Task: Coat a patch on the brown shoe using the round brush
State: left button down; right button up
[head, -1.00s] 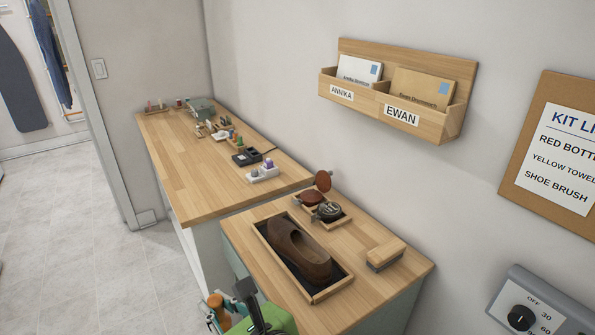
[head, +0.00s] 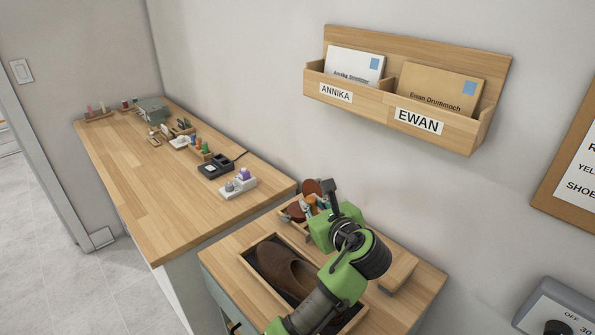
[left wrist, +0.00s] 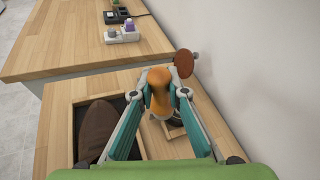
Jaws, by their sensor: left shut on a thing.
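The brown shoe (head: 280,262) lies in a shallow wooden tray (head: 241,263) with a dark lining; my left arm covers part of it in the head view. Its toe (left wrist: 110,122) shows in the left wrist view. My left gripper (head: 312,206) is shut on the round brush (left wrist: 158,92) by its orange-brown handle. It holds the brush over the small polish tray (left wrist: 176,132), beyond the shoe tray. A red-brown tin lid (left wrist: 184,63) stands tilted there. The bristles are hidden, so I cannot tell whether they touch polish. My right gripper is out of view.
A wooden block-like brush (head: 399,270) sits right of the shoe, partly behind my arm. The longer counter (head: 165,185) holds a charger (head: 214,166), a white holder (head: 237,187) and small items at its back. A letter rack (head: 395,95) hangs above. The longer counter's front is clear.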

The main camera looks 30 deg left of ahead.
pick_arm(q)
jog(key=w+a+n+y, duration=0.1)
jog(key=w+a+n, duration=0.1)
jog(key=w+a, duration=0.8)
jog(key=f+b, duration=0.1)
jog(key=b, duration=0.1)
jog(key=f+b, duration=0.2)
jog(key=b, duration=0.1)
jog(key=f+b, duration=0.2)
jog(key=shift+s, duration=0.3)
jog(key=shift+f+b, duration=0.3)
jog(key=shift+b, duration=0.25)
jog(key=shift+a, duration=0.1)
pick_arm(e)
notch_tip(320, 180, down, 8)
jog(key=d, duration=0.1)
pick_arm(q)
jog(key=shift+r, duration=0.1)
jog(key=shift+f, duration=0.7)
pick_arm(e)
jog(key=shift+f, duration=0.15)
